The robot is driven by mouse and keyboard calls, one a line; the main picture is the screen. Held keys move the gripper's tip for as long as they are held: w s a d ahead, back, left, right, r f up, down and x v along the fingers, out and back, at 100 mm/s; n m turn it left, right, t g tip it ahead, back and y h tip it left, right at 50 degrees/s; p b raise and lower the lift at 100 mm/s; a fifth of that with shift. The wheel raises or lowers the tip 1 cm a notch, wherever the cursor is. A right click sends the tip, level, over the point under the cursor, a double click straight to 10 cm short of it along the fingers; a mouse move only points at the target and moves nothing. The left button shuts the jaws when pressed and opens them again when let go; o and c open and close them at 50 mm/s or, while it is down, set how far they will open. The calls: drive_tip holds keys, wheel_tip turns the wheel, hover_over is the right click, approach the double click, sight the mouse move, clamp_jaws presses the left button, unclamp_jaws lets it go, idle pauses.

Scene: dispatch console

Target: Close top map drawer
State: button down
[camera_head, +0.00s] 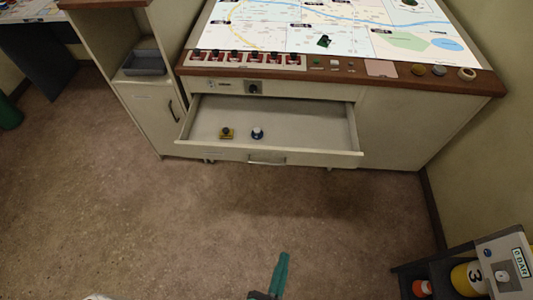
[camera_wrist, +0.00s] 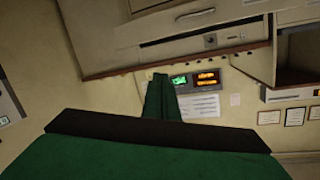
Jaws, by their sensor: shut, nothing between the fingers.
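The top map drawer (camera_head: 300,144) is pulled out from the front of the console in the head view. In the wrist view, the gripper (camera_wrist: 160,78) is shut and empty. That view is upside down, with a drawer handle (camera_wrist: 195,15) near its top.
The console top (camera_head: 330,30) carries a map, red switches (camera_head: 240,58) and knobs. A cabinet (camera_head: 150,115) with a grey tray (camera_head: 143,63) stands to the left. A low shelf (camera_head: 440,280) with a yellow canister (camera_head: 470,278) is at bottom right. The floor before the drawer is clear.

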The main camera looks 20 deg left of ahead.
drive_tip(key=w+a+f+m+y, duration=0.2)
drive_tip(key=w+a+f+m, duration=0.35)
drive_tip(key=w+f, duration=0.35)
drive_tip(key=m+t+y, duration=0.1)
drive_tip(key=m+y, duration=0.1)
drive_tip(key=m, duration=0.4)
approach(265, 149)
drive_tip(key=x, duration=0.6)
drive_tip(key=shift+w+a+f, duration=0.1)
drive_tip(key=shift+w, duration=0.05)
drive_tip(key=shift+w, duration=0.15)
